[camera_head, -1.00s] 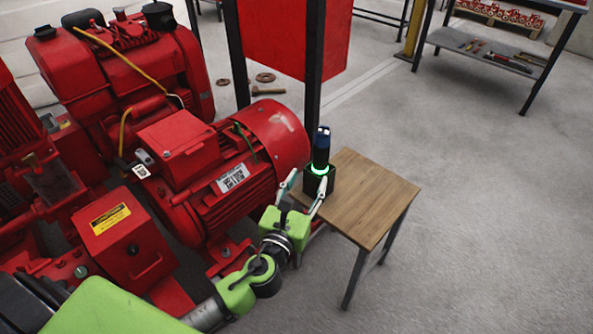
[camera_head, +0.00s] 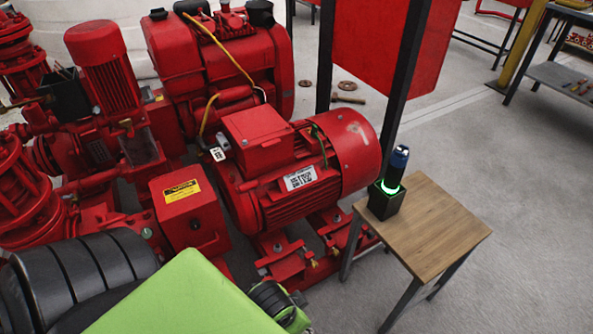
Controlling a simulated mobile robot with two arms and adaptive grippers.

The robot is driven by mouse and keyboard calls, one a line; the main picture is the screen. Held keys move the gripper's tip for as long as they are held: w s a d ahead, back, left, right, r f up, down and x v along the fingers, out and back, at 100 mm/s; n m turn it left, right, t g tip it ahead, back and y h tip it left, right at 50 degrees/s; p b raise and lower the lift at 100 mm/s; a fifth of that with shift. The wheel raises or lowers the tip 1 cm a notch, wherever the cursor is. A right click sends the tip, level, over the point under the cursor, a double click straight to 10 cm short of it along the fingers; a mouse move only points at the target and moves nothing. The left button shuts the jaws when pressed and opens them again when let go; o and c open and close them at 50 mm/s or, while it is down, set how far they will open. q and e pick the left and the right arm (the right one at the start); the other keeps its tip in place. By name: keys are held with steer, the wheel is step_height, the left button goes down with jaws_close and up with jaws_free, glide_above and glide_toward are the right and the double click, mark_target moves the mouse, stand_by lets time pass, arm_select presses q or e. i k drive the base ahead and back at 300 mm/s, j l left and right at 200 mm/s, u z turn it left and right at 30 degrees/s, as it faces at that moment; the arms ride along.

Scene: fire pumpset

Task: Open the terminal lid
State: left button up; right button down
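The red terminal box (camera_head: 258,139) sits on top of the red electric motor (camera_head: 310,175). Its flat lid (camera_head: 256,122) looks shut and lies level with the box's top edges. Neither gripper shows in this view. Only green and black parts of my own arm show along the bottom edge, well below the motor and apart from the lid.
A small wooden table (camera_head: 430,226) stands right of the motor, with a dark blue, green-lit tool (camera_head: 394,172) upright in a black stand (camera_head: 385,200). A red box with a yellow label (camera_head: 190,207) stands in front. Open floor lies to the right.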

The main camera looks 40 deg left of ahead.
mark_target(261, 125)
steer(key=u, duration=1.45)
